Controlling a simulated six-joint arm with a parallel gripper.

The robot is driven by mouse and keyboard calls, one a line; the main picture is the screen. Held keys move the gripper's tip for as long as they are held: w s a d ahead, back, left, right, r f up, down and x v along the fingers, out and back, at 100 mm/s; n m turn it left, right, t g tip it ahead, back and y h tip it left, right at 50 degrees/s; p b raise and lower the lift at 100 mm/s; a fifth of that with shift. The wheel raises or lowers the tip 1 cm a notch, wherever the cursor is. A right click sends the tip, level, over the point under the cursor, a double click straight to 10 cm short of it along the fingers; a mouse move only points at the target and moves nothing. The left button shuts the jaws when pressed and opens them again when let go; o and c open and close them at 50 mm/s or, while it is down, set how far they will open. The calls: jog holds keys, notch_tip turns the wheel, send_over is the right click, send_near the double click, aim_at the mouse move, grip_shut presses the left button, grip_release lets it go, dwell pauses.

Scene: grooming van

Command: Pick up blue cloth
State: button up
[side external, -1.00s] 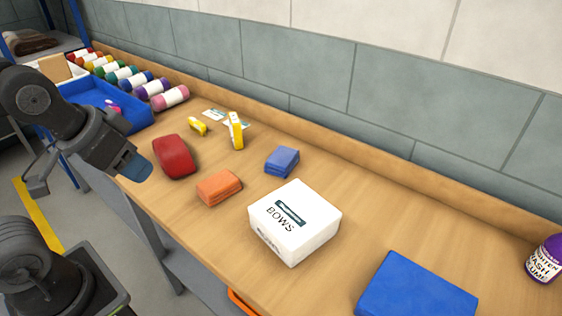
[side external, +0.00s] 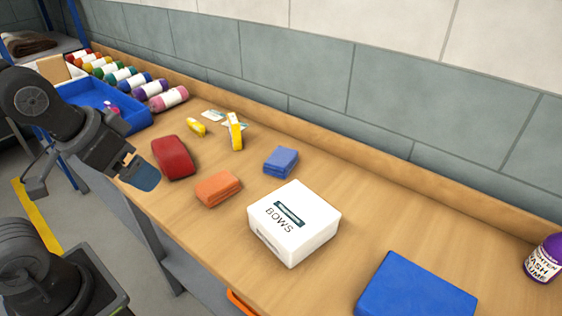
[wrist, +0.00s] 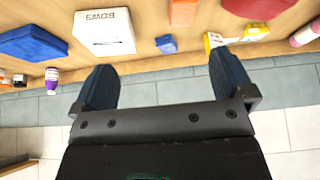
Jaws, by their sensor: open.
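The blue cloth (side external: 281,161) is a small folded stack lying flat on the wooden bench, behind the white BOWS box and right of the orange folded cloth. It also shows in the wrist view (wrist: 166,44), in line with the gap between my fingers but apart from them. My gripper (side external: 141,172) hangs at the bench's front edge, left of the orange cloth and well away from the blue cloth. In the wrist view its two dark blue fingers (wrist: 163,84) are spread wide with nothing between them.
The orange cloth (side external: 218,188), a red rounded item (side external: 173,157) and the white BOWS box (side external: 294,223) surround the blue cloth. A yellow item (side external: 236,131) stands behind. A larger flat blue item (side external: 415,288) lies front right. A blue tray (side external: 92,97) and several bottles sit at left.

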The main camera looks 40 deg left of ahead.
jog(key=shift+w+r, duration=0.1)
jog(key=n+g+y, duration=0.1)
jog(key=n, duration=0.2)
send_over(281, 157)
jog(key=s, duration=0.2)
jog(key=f, duration=1)
jog(key=d+f, duration=0.1)
jog(key=f, duration=0.4)
jog(key=shift+f, duration=0.3)
jog(key=shift+a+x, duration=0.15)
jog(key=shift+x, duration=1.4)
jog(key=shift+a+x, duration=0.2)
jog(key=shift+x, duration=1.3)
jog(key=shift+f, duration=0.2)
jog(key=c, duration=1)
jog(key=shift+o, duration=0.2)
